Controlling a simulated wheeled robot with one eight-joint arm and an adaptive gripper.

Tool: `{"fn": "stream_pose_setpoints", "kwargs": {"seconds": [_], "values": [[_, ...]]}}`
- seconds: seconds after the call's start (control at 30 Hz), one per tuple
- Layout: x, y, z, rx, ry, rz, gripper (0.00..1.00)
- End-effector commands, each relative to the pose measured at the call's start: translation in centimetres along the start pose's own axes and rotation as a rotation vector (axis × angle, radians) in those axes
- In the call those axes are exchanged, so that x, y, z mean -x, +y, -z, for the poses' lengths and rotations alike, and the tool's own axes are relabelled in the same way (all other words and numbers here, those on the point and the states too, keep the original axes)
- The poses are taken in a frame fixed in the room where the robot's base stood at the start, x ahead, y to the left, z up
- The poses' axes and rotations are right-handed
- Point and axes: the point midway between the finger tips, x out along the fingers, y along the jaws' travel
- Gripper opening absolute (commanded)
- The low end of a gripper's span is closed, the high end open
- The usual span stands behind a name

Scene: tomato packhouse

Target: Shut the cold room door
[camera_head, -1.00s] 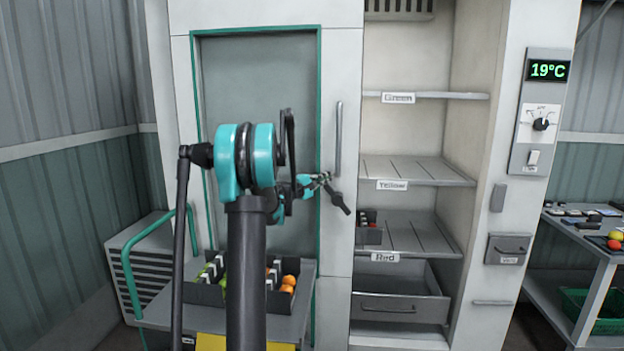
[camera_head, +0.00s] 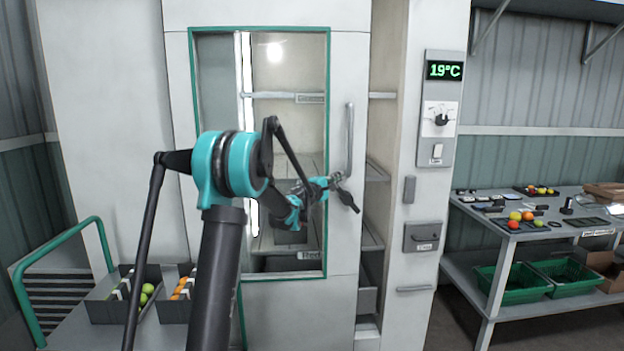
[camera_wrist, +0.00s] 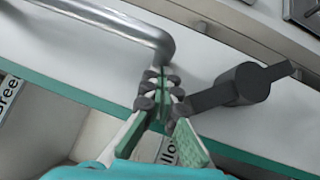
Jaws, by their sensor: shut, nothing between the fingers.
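The cold room door (camera_head: 265,308) is a pale panel with a green-edged window. It covers most of the shelf opening, and a gap showing shelf ends (camera_head: 376,172) stays along its right edge. Its grey vertical bar handle (camera_head: 349,140) also shows in the wrist view (camera_wrist: 120,27). A dark lever (camera_head: 348,200) is below the handle; the wrist view shows it right of my fingers (camera_wrist: 240,84). My gripper (camera_head: 336,178) is shut and empty at the handle's lower end. In the wrist view its fingertips (camera_wrist: 164,84) are close to that end; I cannot tell whether they touch.
A control panel (camera_head: 440,108) reading 19°C is on the cabinet's right post. A table (camera_head: 482,258) with tomatoes and green crates (camera_head: 510,282) stands at the right. A green-railed cart (camera_head: 60,237) with dark produce boxes (camera_head: 103,311) is at lower left.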

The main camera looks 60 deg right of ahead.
Motion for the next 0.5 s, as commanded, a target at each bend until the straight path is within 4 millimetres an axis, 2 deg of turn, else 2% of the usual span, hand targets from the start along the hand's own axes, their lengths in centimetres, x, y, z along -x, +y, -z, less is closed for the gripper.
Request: {"fn": "stream_pose_setpoints", "kwargs": {"seconds": [0.03,0.2,0.5], "values": [[-1.5,-0.5,-1.8,0.002,-0.010,0.001,0.00],[-5.6,-1.6,-5.9,0.002,-0.009,0.001,0.00],[-11.1,-3.1,-11.3,0.001,-0.005,0.000,0.00]]}}
